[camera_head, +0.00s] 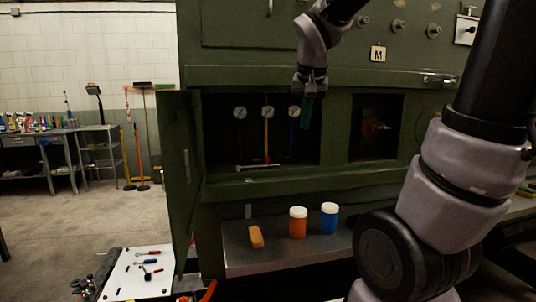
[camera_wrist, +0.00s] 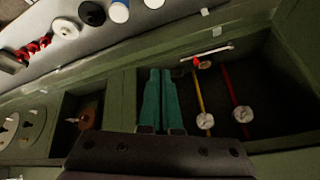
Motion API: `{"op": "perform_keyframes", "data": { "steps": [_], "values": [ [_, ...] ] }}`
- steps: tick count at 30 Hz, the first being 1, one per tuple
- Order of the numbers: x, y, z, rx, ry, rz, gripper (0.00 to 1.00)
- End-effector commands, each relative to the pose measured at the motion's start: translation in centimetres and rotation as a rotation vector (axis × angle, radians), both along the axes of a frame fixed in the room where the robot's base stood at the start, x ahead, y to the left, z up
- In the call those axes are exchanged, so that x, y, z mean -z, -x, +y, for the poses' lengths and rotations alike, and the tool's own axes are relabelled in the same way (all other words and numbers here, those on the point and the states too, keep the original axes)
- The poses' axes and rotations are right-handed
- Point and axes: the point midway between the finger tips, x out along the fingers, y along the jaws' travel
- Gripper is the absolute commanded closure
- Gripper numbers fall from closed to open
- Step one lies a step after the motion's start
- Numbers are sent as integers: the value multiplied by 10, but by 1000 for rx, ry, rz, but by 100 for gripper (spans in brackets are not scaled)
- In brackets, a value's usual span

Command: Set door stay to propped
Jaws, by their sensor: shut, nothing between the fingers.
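The green cabinet door (camera_head: 178,165) hangs open at the left of the compartment in the head view. A thin silver rod (camera_head: 262,168), possibly the door stay, lies along the compartment's lower front edge. The rod also shows in the wrist view (camera_wrist: 213,51), with a red piece near one end. I cannot tell what the rod is fixed to. My gripper (camera_head: 306,122) points down at the compartment's upper right, apart from the rod. In the wrist view its teal fingers (camera_wrist: 162,98) lie side by side, shut and empty, and hide part of the compartment.
Gauges on red, yellow and blue tubes (camera_head: 267,135) stand inside the compartment. A smaller recess (camera_head: 362,105) with an orange-brown part is to the right. An orange jar (camera_head: 298,224), a blue jar (camera_head: 329,220) and a tan block (camera_head: 256,237) stand on the shelf below.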

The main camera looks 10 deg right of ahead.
Motion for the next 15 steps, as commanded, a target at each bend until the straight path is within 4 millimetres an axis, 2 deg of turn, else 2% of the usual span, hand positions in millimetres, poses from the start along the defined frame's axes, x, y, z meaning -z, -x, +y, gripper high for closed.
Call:
{"op": "perform_keyframes", "data": {
  "steps": [1, 9, 15],
  "values": [
    [5, -20, 4, 6, 26, 6, 100],
    [31, -116, 27, 46, 139, -35, 100],
    [51, -165, 50, 48, 180, -81, 100]
  ]
}}
